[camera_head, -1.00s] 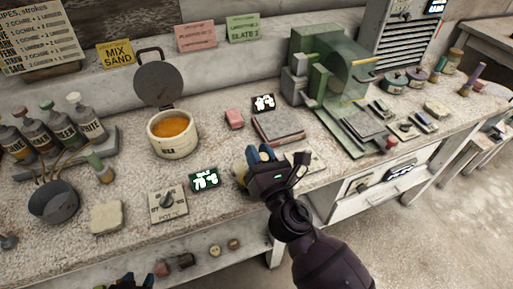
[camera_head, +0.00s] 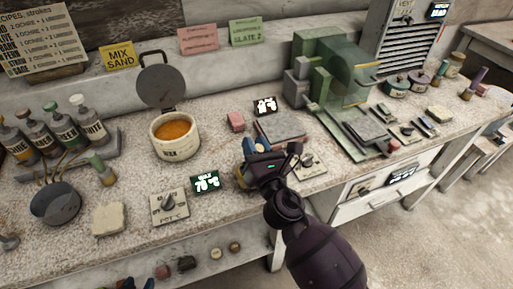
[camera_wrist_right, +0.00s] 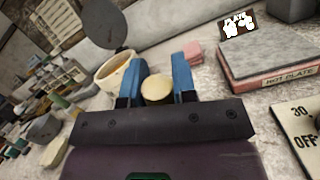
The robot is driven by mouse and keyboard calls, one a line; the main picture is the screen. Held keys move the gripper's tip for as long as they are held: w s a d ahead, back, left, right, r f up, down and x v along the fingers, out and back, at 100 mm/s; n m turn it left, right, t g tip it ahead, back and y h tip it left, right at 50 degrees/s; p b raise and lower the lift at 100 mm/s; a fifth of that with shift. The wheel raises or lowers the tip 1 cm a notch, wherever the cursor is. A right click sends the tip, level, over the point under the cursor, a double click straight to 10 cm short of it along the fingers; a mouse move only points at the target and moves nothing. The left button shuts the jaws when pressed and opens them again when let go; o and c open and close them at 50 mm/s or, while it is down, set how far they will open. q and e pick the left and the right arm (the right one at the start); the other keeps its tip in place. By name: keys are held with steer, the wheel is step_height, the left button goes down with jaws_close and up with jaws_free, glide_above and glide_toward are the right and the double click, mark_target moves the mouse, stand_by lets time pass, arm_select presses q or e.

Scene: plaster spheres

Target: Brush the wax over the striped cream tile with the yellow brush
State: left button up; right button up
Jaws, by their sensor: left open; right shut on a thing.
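The wax pot (camera_head: 158,148) is cream, with orange wax (camera_head: 174,130) in it and its grey lid raised. My right gripper (camera_head: 255,152) is to the right of the pot, near the bench's front edge. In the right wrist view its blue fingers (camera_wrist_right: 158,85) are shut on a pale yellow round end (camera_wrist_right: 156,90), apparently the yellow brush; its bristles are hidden. I cannot make out stripes on any tile; a plain cream block (camera_head: 108,219) lies at the front left.
The hot plate (camera_head: 280,142) is behind my right gripper, with a pink block (camera_head: 235,121) beside it. A wax display (camera_head: 205,183) and knob panel (camera_head: 169,206) stand in front of the pot. A green machine (camera_head: 330,85) stands to the right; bottles (camera_head: 60,125) stand left.

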arm_select(q)
steer(key=shift+w, duration=0.15)
arm_select(e)
steer(key=shift+s+d+r+p, duration=0.1)
steer(key=shift+s+r+p, duration=0.2)
steer(key=shift+r+p, duration=0.1)
steer(key=shift+s+d+r+p, duration=0.2)
steer(key=shift+s+r+p, duration=0.2)
steer(key=shift+s, duration=0.25)
arm_select(q)
steer(key=r, duration=0.1)
steer(key=w+r, duration=0.1)
steer(key=r, duration=0.1)
steer(key=shift+w+d+t, duration=0.1)
steer(key=shift+w+t, duration=0.1)
steer(key=shift+t, duration=0.1)
arm_select(e)
steer(key=shift+f, duration=0.1)
arm_select(q)
steer(key=shift+f, duration=0.1)
arm_select(e)
steer(key=shift+f, duration=0.15)
steer(key=shift+f+b, duration=0.35)
steer(key=shift+b, duration=0.1)
arm_select(q)
steer(key=shift+s+f, duration=0.55)
steer(key=shift+f, duration=0.3)
arm_select(e)
steer(key=shift+r, duration=0.1)
